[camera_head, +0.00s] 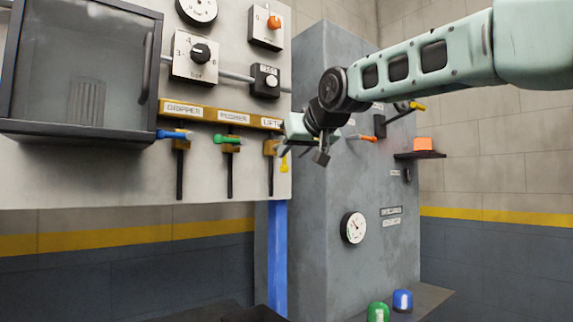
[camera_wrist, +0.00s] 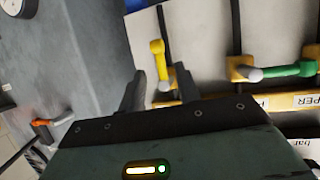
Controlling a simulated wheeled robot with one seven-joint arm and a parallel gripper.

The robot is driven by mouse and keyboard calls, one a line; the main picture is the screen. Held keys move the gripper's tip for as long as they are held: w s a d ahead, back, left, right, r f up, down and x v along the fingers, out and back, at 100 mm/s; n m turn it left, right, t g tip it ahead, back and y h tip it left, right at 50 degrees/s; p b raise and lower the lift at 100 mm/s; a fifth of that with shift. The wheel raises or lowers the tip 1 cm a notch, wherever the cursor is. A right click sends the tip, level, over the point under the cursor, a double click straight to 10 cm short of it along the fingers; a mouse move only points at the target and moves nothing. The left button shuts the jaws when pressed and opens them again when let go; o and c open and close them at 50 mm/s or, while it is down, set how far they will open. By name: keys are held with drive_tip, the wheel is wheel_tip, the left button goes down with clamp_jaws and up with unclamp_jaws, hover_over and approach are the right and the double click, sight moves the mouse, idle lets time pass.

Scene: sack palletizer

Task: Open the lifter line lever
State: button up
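The lifter line lever (camera_head: 284,164) has a yellow handle and hangs downward below the partly covered "LIFT..." label (camera_head: 271,123). In the wrist view the yellow handle (camera_wrist: 157,58) runs roughly along its dark pipe, and its pivot end is near my fingers. My gripper (camera_head: 304,152) is in front of the panel's right edge and partly covers the lever's mount. In the wrist view my gripper (camera_wrist: 160,78) is open, with its two dark fingers on either side of the yellow handle. I cannot tell whether either finger touches it.
The green pusher lever (camera_head: 227,139) and blue gripper lever (camera_head: 174,134) stick out sideways to the left. A grey cabinet (camera_head: 345,180) stands just right of the panel, with an orange-handled valve (camera_head: 362,137) and a gauge (camera_head: 354,227). A glass-fronted box (camera_head: 80,70) juts out at left.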

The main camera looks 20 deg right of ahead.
drive_tip(key=b+v, duration=0.2)
drive_tip(key=v, duration=1)
drive_tip(key=shift+d, duration=0.1)
